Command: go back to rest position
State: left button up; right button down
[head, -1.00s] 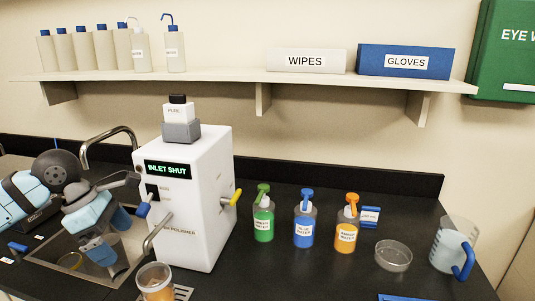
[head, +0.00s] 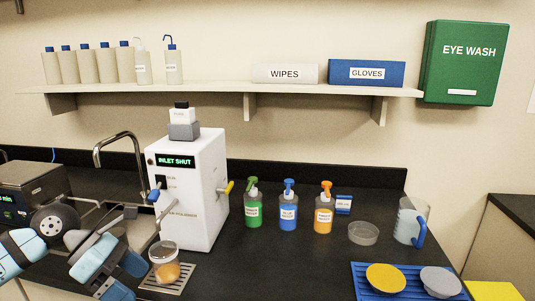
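My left gripper (head: 126,277) is at the lower left, in front of the sink and left of the white machine. Its two blue fingers are apart with nothing seen between them. The white water polisher (head: 190,195) shows "INLET SHUT" on its display. A clear cup with orange liquid (head: 165,269) stands upright on the slotted drip tray (head: 184,284) at the machine's front, just right of the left gripper and apart from it. My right gripper is not in view.
Green (head: 253,210), blue (head: 288,212) and orange (head: 323,214) pump bottles stand right of the machine. Beyond them are a glass dish (head: 363,234) and a jug with a blue handle (head: 408,222). A blue tray (head: 362,281) holds a yellow and a grey disc. The counter's middle is clear.

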pick_arm(q)
jog(key=s+d+f+n+t+h, duration=0.2)
jog(key=d+n+t+h, duration=0.1)
jog(key=d+n+h, duration=0.7)
notch_tip(320, 180, down, 14)
jog(key=a+r+n+t+y, duration=0.1)
jog(key=n+t+y, duration=1.1)
jog(key=n, duration=1.3)
jog(key=s+d+f+n+g+y, duration=0.1)
jog(key=s+f+n+g+y, duration=0.15)
jog(key=s+f+n, duration=0.6)
jog(key=s+f+n+g+y, duration=0.1)
jog(key=s+f+n+g, duration=0.3)
jog(key=f, duration=0.7)
notch_tip(320, 180, up, 15)
jog(key=s+a+t+p, duration=0.1)
jog(key=t+p, duration=0.1)
jog(key=p, duration=1.4)
jog(key=shift+a+m, duration=0.15)
jog(key=shift+m, duration=0.3)
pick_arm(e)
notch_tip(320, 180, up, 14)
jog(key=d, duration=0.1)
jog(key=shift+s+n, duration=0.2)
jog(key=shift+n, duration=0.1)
